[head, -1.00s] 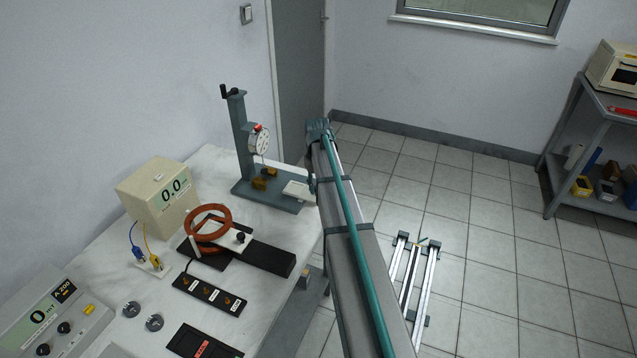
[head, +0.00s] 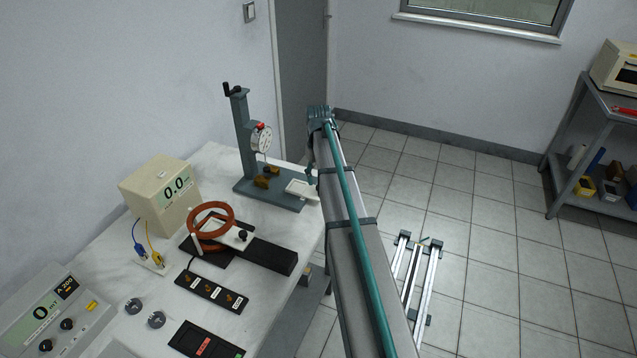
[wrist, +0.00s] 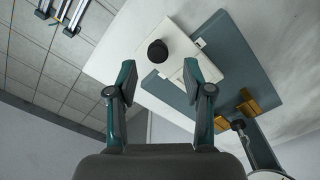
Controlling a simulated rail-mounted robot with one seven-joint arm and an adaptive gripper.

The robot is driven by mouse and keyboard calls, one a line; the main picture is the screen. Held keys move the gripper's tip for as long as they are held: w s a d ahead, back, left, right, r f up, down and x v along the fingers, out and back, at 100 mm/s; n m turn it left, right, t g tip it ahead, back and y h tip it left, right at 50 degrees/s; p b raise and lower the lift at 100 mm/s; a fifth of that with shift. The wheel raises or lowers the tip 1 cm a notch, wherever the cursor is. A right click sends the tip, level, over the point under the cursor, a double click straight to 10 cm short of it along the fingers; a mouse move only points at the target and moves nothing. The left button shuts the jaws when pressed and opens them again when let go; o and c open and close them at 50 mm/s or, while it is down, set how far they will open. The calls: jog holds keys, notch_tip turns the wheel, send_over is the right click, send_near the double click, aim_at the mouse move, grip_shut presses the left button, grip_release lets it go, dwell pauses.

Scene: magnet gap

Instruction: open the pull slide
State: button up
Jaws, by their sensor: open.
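A white plate with a round black knob (wrist: 157,52) shows in the wrist view and looks like the pull slide. It lies by the grey-blue base of the gauge stand (wrist: 218,42). In the head view a white piece (head: 300,188) sits at the right end of that base, partly behind my arm; its knob cannot be seen there. My gripper (wrist: 158,77) is open and empty, its two fingers apart, with the knob beyond and between their tips. In the head view my arm hides most of the gripper. A second white plate with a dark knob (head: 238,236) lies by the orange coil.
The dial gauge stand (head: 243,135) rises beside the white piece, with brass blocks (head: 264,180) on its base. A beige meter (head: 160,196), orange coil (head: 212,219) and black rail (head: 270,256) crowd the table. The floor to the right holds metal rails (head: 431,283).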

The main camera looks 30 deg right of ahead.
notch_tip(320, 180, up, 8)
jog(key=shift+r, duration=0.25)
dwell(0.4)
